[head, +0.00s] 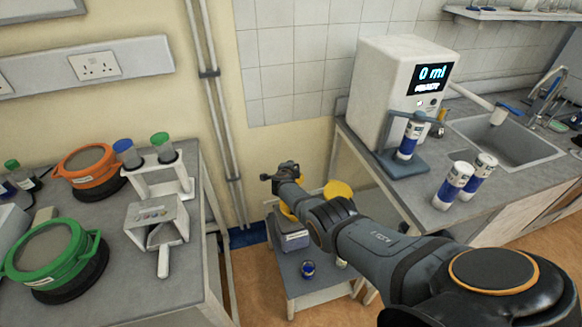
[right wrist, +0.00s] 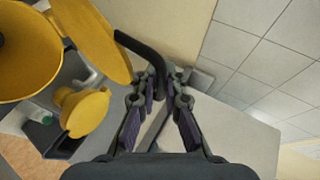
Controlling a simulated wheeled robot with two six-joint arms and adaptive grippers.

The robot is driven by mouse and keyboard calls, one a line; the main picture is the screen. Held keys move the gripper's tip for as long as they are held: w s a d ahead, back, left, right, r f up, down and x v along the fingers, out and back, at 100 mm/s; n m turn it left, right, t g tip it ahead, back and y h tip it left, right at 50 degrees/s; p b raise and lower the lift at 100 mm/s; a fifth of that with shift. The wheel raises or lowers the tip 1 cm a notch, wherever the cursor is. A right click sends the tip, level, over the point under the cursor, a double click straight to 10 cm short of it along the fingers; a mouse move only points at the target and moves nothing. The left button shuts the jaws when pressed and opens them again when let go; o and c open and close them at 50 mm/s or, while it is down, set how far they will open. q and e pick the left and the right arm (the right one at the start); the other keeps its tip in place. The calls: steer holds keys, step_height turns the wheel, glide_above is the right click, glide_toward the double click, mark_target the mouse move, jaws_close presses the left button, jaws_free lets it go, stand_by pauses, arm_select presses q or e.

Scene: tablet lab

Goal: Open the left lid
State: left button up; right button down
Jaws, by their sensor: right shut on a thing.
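My right gripper (head: 279,173) reaches over the low stand between the benches; my own arm hides part of what lies beneath. In the right wrist view, my right gripper (right wrist: 162,84) is shut on a bent black handle (right wrist: 136,46) of a tilted yellow lid (right wrist: 97,32). A round yellow opening (right wrist: 24,50) shows left of this lid, and a smaller yellow flared part (right wrist: 84,112) sits below it. In the head view, a yellow disc (head: 338,189) shows beside my arm; I cannot tell which yellow part it is. My left gripper is not in view.
The left bench holds a green-lidded device (head: 45,246), an orange-lidded device (head: 88,164) and a tube rack (head: 158,178). A white dispenser (head: 400,92) and bottles (head: 454,184) stand on the right bench. A dark blue-lidded jar (head: 308,270) is on the low stand (head: 322,286).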

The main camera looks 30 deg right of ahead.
steer(key=shift+w+r, duration=0.1)
steer(key=shift+r, duration=0.05)
steer(key=c, duration=1.4)
jaws_free()
steer(key=shift+c, duration=0.2)
steer(key=shift+a, duration=0.1)
steer(key=v, duration=1.2)
